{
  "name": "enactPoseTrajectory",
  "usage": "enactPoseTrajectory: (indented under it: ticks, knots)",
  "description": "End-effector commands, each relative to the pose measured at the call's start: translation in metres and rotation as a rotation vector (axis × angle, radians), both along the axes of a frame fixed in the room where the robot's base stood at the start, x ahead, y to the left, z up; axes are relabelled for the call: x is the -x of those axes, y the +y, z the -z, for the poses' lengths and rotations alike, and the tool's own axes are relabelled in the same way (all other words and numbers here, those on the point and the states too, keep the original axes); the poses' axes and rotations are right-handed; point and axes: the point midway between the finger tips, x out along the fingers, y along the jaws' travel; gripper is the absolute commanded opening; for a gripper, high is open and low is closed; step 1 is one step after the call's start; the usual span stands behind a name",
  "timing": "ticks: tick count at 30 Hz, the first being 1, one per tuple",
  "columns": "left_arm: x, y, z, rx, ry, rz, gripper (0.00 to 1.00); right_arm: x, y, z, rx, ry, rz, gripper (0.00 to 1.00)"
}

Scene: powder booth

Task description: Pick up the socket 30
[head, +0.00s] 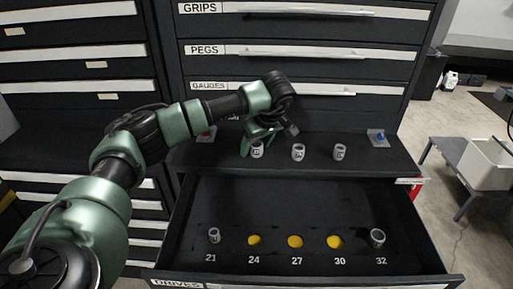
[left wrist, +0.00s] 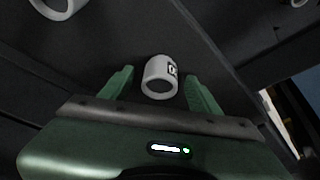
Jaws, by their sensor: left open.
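Three grey sockets stand on the dark ledge above the open drawer: a left one (head: 257,150), a middle one (head: 298,152) and a right one (head: 340,152). Their small labels are too blurred to read surely, so I cannot tell for certain which is socket 30. My left gripper (head: 257,143) is at the left socket, its green fingers pointing down beside it. In the left wrist view a socket (left wrist: 158,80) with a dark-on-white label sits between the open fingers (left wrist: 160,75), with gaps showing on both sides. My right gripper is not in view.
The open drawer (head: 290,200) has places marked 21, 24, 27, 30 and 32. Sockets stand at 21 (head: 214,236) and 32 (head: 377,238); 24, 27 and 30 (head: 335,242) show bare yellow recesses. A small blue item on a grey plate (head: 378,138) is at the ledge's right.

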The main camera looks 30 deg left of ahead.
Motion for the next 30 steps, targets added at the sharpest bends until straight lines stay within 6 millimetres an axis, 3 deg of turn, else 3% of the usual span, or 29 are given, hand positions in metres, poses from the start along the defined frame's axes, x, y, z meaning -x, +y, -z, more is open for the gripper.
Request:
enactPoseTrajectory:
  ticks: [2, 6, 9, 23, 30]
  knots:
    - [0.0, 0.0, 0.0, 0.0, 0.0, 0.0, 0.62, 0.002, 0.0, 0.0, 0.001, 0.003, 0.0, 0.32]
    - [0.0, 0.0, 0.0, 0.0, 0.0, 0.0, 0.23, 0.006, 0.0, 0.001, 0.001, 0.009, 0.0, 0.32]
    - [0.0, 0.0, 0.0, 0.0, 0.0, 0.0, 0.0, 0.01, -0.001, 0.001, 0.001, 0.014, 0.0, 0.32]
    - [-0.001, 0.0, -0.012, -0.001, -0.003, -0.001, 0.0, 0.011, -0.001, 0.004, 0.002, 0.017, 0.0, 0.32]
    - [-0.001, 0.0, -0.058, 0.0, -0.007, 0.0, 0.0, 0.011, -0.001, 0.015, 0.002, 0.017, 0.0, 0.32]
